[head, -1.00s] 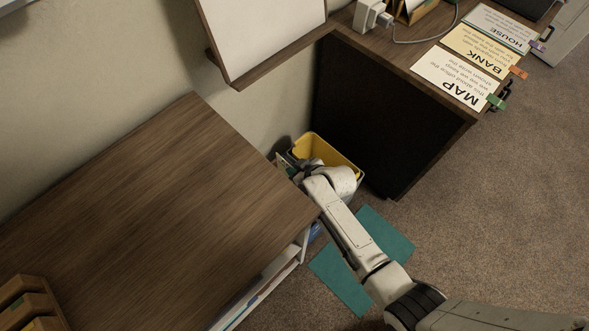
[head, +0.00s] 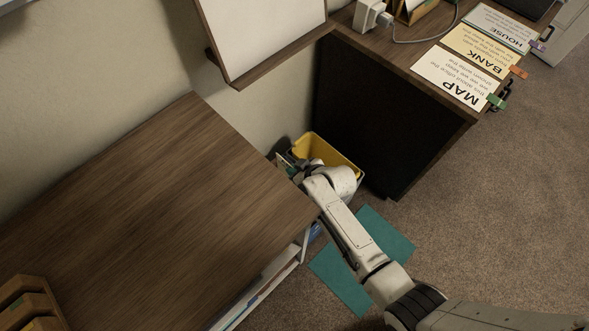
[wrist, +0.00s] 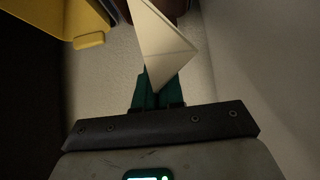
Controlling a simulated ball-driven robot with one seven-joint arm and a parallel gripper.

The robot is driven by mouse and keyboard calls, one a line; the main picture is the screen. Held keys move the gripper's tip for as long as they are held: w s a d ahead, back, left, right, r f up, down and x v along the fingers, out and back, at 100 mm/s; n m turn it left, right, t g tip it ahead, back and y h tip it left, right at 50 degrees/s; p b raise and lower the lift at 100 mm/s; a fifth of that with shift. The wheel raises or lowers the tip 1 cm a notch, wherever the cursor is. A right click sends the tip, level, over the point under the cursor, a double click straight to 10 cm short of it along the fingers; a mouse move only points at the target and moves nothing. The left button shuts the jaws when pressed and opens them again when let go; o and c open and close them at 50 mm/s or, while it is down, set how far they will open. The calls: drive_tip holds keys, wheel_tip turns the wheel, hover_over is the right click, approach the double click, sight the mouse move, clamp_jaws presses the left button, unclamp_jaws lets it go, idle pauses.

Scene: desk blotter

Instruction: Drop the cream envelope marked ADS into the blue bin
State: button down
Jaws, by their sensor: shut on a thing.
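My gripper (wrist: 158,92) is shut on a cream envelope (wrist: 160,45), which stands out beyond the teal fingertips in the wrist view. Its marking cannot be read there. In the head view my gripper is mostly hidden behind my wrist, beside the near left side of a yellow bin (head: 341,152). The yellow bin also shows at the upper left of the wrist view (wrist: 38,20), apart from the envelope. A small patch of blue (head: 315,232) shows between the wooden desk and my arm; I cannot tell whether it is the blue bin.
A wooden desk top (head: 150,200) lies left of my arm. A teal mat (head: 385,232) lies on the carpet under my arm.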

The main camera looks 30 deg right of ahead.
drive_tip(key=shift+f, duration=0.1)
drive_tip(key=shift+f+b, duration=4.45)
drive_tip(key=shift+f, duration=0.35)
drive_tip(key=c, duration=1.2)
unclamp_jaws()
drive_tip(key=shift+o, duration=0.2)
drive_tip(key=p+v, duration=0.4)
drive_tip(key=v, duration=0.6)
drive_tip(key=shift+s+d+r, duration=0.1)
drive_tip(key=shift+s+r, duration=0.2)
